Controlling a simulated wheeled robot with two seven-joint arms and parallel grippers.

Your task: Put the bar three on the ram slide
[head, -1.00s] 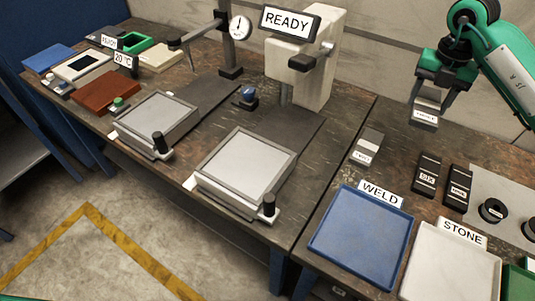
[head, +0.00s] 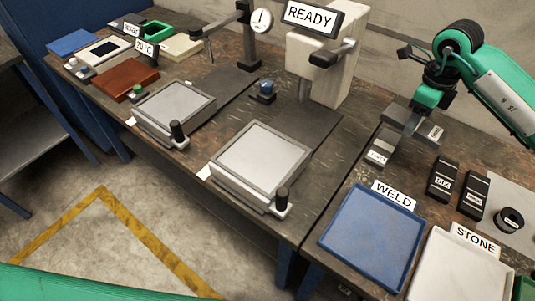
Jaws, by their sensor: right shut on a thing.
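My right gripper (head: 420,126) is shut on a grey bar (head: 434,132) with a small white label, too small to read surely; I take it as bar three. The gripper is low over the right table, just behind another bar (head: 380,152) with a pale label. It partly overlaps that bar in view, and I cannot tell the height gap. The ram slide seems to be the grey framed tray (head: 262,153) before the cream press (head: 318,72) under the READY sign. Its plate is bare, well to the left of the gripper. My left gripper is out of view.
Two dark labelled bars (head: 443,179) lie right of the gripper, beside a black ring (head: 510,219). The blue WELD tray (head: 370,240) and white STONE tray (head: 455,268) are in front, empty. A second framed slide (head: 174,108) and the gauge stand (head: 249,42) are left.

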